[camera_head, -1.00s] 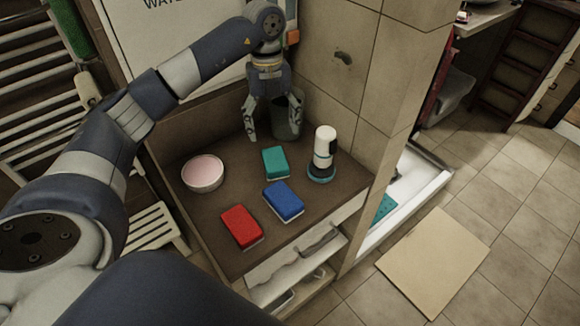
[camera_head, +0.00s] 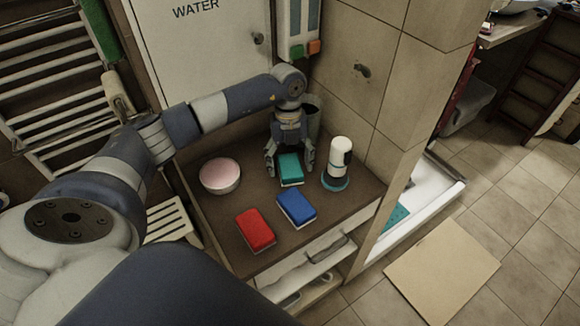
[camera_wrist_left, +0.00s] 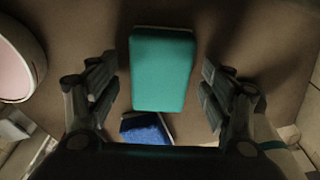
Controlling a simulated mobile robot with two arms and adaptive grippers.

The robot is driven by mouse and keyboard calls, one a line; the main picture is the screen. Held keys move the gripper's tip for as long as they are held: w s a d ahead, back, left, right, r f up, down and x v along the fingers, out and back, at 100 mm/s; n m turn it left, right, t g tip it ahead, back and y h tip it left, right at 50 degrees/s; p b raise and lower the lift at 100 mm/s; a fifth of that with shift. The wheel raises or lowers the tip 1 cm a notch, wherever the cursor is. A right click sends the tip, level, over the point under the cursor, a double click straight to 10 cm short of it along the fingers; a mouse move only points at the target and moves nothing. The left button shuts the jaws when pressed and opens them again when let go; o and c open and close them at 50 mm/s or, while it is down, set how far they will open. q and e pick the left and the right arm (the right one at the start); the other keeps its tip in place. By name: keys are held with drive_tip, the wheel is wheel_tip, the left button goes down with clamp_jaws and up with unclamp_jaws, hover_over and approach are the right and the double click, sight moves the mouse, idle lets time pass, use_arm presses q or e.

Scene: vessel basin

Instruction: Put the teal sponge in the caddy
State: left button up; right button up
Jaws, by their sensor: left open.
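The teal sponge (camera_head: 291,170) lies flat on the brown counter top, behind the blue sponge. My left gripper (camera_head: 290,172) is open and low over it, with one finger on each side. In the left wrist view the teal sponge (camera_wrist_left: 162,68) sits between the two open fingers (camera_wrist_left: 160,92), with a gap on both sides. A dark grey cup-like container (camera_head: 312,116), perhaps the caddy, stands at the back of the counter, partly hidden behind my left gripper. My right gripper is not in view.
A blue sponge (camera_head: 297,208) and a red sponge (camera_head: 256,230) lie nearer the front. A round pink-topped dish (camera_head: 220,175) stands left. A white bottle with a dark band (camera_head: 338,163) stands close on the right, beside the tiled wall (camera_head: 350,95).

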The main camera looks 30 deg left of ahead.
use_arm(q)
drive_tip(key=shift+c, duration=0.3)
drive_tip(key=c, duration=0.9)
